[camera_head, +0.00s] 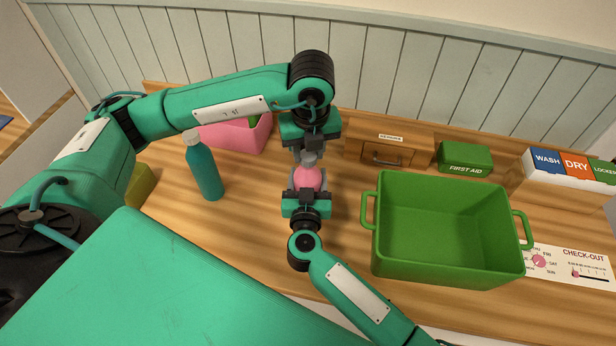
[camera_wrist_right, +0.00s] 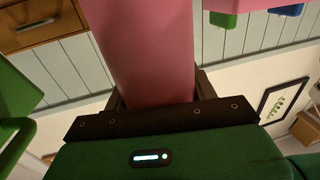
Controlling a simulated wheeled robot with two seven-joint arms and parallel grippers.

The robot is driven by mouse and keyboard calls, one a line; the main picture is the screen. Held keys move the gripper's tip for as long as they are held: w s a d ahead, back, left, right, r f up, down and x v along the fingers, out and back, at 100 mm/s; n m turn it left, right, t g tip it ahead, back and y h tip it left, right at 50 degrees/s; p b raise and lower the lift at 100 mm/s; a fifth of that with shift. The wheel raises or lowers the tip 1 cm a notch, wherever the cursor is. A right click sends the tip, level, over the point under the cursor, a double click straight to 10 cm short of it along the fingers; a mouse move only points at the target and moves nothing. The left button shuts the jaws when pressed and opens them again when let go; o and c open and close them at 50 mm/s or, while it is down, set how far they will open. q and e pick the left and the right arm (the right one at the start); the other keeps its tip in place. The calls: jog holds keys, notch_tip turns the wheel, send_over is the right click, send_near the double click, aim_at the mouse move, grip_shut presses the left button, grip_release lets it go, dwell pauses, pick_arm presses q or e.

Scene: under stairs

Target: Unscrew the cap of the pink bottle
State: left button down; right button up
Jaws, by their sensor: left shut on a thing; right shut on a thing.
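The pink bottle (camera_head: 308,178) stands upright near the middle of the wooden counter, with a grey cap (camera_head: 309,158) on top. My left gripper (camera_head: 309,155) comes down from above, its fingers shut around the cap. My right gripper (camera_head: 306,190) reaches in from the front and is shut on the bottle's body. In the right wrist view the pink body (camera_wrist_right: 148,50) fills the space between the fingers. The fingers partly hide the cap and the lower body, so I cannot tell whether the cap is loose or where the base rests.
A teal bottle (camera_head: 204,170) stands left of the pink bottle. A pink bin (camera_head: 236,137) is behind it. A green crate (camera_head: 447,283) stands close on the right. A small wooden drawer (camera_head: 387,151) and a first aid box (camera_head: 464,158) stand at the back.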

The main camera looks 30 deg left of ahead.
aim_at(308, 155)
pick_arm(q)
jog(key=shift+r, duration=1.35)
pick_arm(e)
jog(key=shift+f, duration=0.35)
pick_arm(q)
jog(key=shift+r, duration=3)
pick_arm(e)
jog(key=o, duration=1.5)
pick_arm(q)
jog(key=shift+w, duration=0.1)
pick_arm(e)
jog(key=shift+o, duration=1.3)
jog(key=shift+w+r, duration=0.1)
jog(key=shift+r, duration=0.05)
jog(key=v, duration=1.2)
